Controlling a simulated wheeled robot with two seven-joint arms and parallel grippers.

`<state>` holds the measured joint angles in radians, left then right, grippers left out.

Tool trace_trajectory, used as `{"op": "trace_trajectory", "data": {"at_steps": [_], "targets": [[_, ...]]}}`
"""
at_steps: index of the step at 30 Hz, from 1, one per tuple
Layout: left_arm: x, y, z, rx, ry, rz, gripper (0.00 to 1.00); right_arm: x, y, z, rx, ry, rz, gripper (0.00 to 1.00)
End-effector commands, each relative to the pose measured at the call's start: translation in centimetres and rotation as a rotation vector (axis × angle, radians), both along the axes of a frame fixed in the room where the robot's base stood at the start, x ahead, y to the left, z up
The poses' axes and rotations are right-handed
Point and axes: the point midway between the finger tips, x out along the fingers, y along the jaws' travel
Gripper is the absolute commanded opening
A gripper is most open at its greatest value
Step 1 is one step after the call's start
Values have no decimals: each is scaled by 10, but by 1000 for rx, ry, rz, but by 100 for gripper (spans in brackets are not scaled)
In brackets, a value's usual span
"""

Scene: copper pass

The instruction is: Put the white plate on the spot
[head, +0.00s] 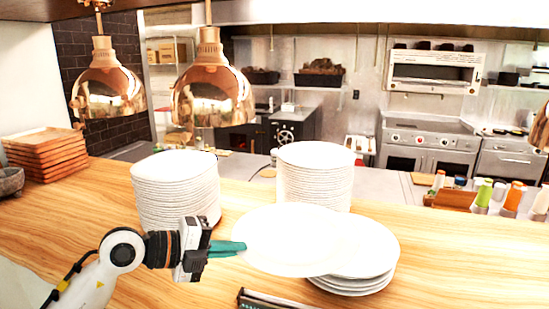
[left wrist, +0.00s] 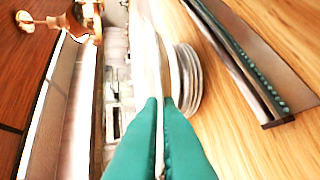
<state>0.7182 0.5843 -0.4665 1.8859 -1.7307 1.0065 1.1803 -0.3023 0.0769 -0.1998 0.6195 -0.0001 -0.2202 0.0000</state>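A white plate (head: 285,238) is held by its left edge in my left gripper (head: 238,248), whose teal fingers are shut on it. In the left wrist view the plate (left wrist: 156,65) shows nearly edge-on between the fingers (left wrist: 160,105). It appears raised above the wooden counter and overlaps a low stack of white plates (head: 375,255) to its right in the head view. I cannot tell from these frames whether it touches that stack. No marked spot can be made out. My right gripper is not in view.
Two tall stacks of white plates (head: 175,190) (head: 315,175) stand behind. A dark, long object (head: 270,300) lies at the front edge. Copper lamps (head: 212,95) hang above. Wooden trays (head: 45,155) are at left, bottles (head: 483,195) at right. The counter's right front (head: 465,265) is clear.

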Motion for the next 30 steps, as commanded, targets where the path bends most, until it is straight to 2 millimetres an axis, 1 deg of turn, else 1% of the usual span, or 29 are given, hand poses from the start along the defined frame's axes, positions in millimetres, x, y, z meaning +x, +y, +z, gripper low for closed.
{"op": "trace_trajectory", "data": {"at_steps": [5,11,18,21,27,30], "targets": [[-18,14,-15,-4,-2,20,0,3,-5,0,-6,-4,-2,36],[-44,34,-41,-2,2,49,0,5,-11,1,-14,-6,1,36],[-86,65,-81,-1,6,95,0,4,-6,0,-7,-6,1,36],[-101,77,-95,-1,5,112,0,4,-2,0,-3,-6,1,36],[-124,95,-116,-1,4,139,0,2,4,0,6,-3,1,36],[-132,101,-124,-3,4,148,0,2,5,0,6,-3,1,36]]}}
